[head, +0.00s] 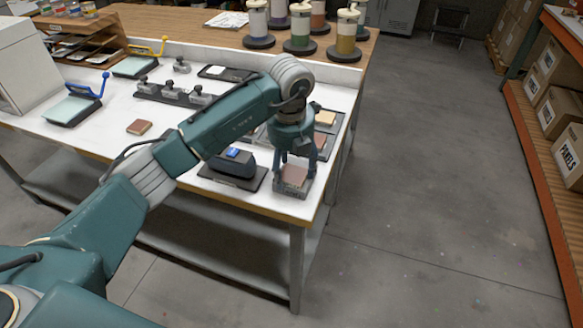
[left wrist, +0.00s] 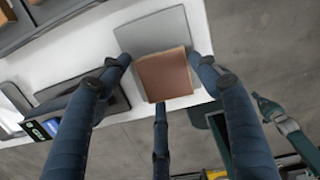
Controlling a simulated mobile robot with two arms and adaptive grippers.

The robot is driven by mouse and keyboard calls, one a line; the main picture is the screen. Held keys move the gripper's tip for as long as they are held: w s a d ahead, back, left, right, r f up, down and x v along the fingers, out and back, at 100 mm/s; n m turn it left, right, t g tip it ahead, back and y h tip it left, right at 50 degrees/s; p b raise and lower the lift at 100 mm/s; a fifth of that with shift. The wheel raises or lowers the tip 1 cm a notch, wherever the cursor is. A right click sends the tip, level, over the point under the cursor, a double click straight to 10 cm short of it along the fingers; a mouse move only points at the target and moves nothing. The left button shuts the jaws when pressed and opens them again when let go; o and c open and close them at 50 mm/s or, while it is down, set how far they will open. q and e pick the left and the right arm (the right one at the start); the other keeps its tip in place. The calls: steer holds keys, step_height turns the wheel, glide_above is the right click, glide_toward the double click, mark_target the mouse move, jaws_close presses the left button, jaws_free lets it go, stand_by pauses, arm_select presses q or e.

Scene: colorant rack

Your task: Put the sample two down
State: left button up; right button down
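A brown square sample (head: 295,176) is between the fingers of my left gripper (head: 297,172) at the table's front right corner. In the left wrist view the fingers of the left gripper (left wrist: 160,70) close around the sample (left wrist: 165,75), with tips at its side and lower edges. A grey square plate (left wrist: 155,34) lies under and beyond the sample, and it also shows in the head view (head: 292,191). The sample appears just above the plate; whether it touches cannot be told. Another brown sample (head: 139,127) lies on the white table. My right gripper is not seen.
A dark device with a blue screen (head: 233,160) stands close left of the gripper. A dark tray with a beige sample (head: 325,118) lies behind it. Knobbed blocks (head: 172,94) and colorant canisters (head: 300,30) stand farther back. The table's middle front is clear.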

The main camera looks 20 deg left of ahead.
mark_target(291, 177)
arm_select(q)
steer(key=shift+o, duration=1)
steer(key=shift+r, duration=0.6)
step_height(291, 177, up, 11)
steer(key=s+b, duration=0.1)
steer(key=b, duration=0.1)
steer(key=shift+s, duration=0.2)
steer(key=shift+d, duration=0.1)
